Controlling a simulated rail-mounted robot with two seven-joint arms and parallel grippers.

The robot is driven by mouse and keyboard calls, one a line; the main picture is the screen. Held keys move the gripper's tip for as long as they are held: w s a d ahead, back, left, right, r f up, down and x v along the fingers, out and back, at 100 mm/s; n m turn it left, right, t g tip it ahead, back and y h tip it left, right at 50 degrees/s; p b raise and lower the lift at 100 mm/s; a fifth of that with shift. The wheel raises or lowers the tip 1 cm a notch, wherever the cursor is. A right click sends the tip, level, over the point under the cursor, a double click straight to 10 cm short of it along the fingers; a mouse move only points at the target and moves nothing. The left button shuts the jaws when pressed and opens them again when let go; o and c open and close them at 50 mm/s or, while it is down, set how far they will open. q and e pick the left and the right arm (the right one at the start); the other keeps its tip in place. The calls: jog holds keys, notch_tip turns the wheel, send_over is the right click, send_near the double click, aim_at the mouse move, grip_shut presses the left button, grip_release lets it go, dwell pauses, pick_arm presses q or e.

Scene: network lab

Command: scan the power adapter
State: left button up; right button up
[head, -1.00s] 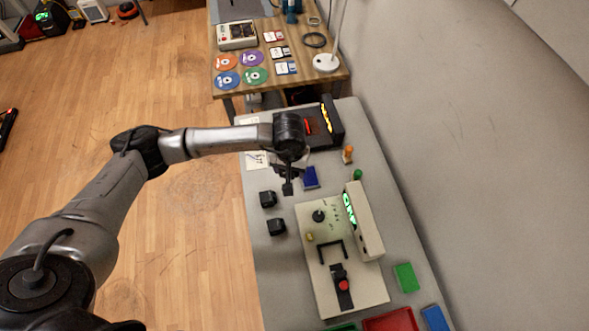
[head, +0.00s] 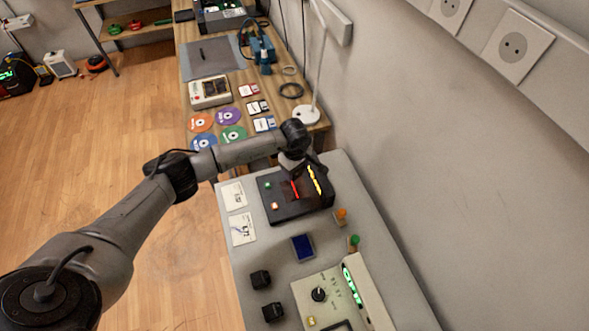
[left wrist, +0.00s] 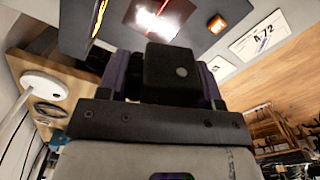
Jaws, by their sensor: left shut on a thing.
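My left gripper (head: 293,164) is over the far edge of the black scanner box (head: 284,207) in the head view; its fingertips are mostly hidden there. In the left wrist view the fingers (left wrist: 165,75) are shut on a small black block, the power adapter (left wrist: 175,68). The scanner shows a red glowing strip (head: 295,189) and a yellow lit display (head: 314,180). In the left wrist view the scanner's bright red window (left wrist: 157,17) lies just beyond the adapter. I cannot tell whether the adapter touches the scanner. My right gripper is not in view.
Two black blocks (head: 260,279) (head: 272,310) and a blue block (head: 303,248) lie on the grey table (head: 230,272). Two paper labels (head: 242,229) lie left of the scanner. Orange (head: 341,215) and green (head: 354,241) pegs stand right. A lamp base (head: 305,114) stands on the wooden desk behind.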

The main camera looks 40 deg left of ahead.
pick_arm(q)
jog(key=shift+a, duration=0.1)
jog(key=shift+w+a+f, duration=0.1)
jog(key=shift+w, duration=0.05)
jog(key=shift+f+b, duration=0.3)
jog(key=shift+b, duration=0.05)
jog(key=shift+f+b, duration=1.85)
jog(key=shift+f, duration=1.1)
jog(key=shift+r, duration=0.1)
jog(key=shift+r+p, duration=0.65)
jog(key=shift+r, duration=0.15)
jog(key=shift+r+p, duration=1.4)
jog(key=shift+r, duration=0.75)
